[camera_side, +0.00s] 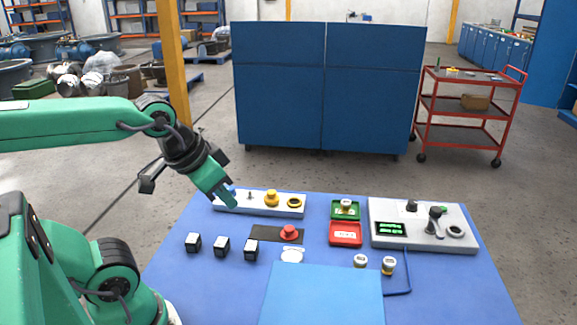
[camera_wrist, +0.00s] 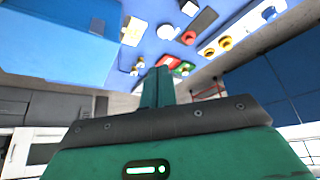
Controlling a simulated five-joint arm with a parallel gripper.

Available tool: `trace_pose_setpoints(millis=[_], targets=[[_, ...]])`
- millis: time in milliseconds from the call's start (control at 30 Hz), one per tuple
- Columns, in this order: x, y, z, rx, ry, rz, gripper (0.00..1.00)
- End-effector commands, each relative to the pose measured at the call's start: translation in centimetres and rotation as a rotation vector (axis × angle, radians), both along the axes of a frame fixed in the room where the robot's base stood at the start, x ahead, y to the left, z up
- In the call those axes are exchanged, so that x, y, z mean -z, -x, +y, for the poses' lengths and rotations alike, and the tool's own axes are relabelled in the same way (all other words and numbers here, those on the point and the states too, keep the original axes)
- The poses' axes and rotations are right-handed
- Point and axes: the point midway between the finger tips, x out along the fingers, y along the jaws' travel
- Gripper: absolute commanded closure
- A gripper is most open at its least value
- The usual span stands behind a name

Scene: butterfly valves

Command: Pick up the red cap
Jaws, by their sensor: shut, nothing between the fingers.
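The red cap (camera_side: 289,232) sits upright on a dark plate (camera_side: 263,234) on the blue table. In the wrist view the red cap (camera_wrist: 188,38) looks small, at the edge of the dark plate (camera_wrist: 204,21). My gripper (camera_side: 230,198) is above the table's far left part, up and to the left of the red cap and apart from it. Its fingers are shut and empty. The wrist view shows the fingers (camera_wrist: 157,87) close together, pointing toward the table items.
A white panel (camera_side: 228,204) with a yellow knob (camera_side: 271,198) lies behind the cap. Several dark cubes (camera_side: 221,246) stand at left. A red tray (camera_side: 345,234), green tray (camera_side: 338,214) and grey control box (camera_side: 440,243) stand at right. A blue board (camera_side: 322,295) lies in front.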

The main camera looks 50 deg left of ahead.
Motion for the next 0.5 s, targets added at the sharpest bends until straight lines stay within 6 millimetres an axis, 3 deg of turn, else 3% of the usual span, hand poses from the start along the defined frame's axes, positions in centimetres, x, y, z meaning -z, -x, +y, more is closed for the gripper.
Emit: trace_pose_setpoints(millis=[467,500], targets=[[0.0,0.0,0.0,0.0,0.0,0.0,1.0],[0.0,0.0,0.0,0.0,0.0,0.0,0.94]])
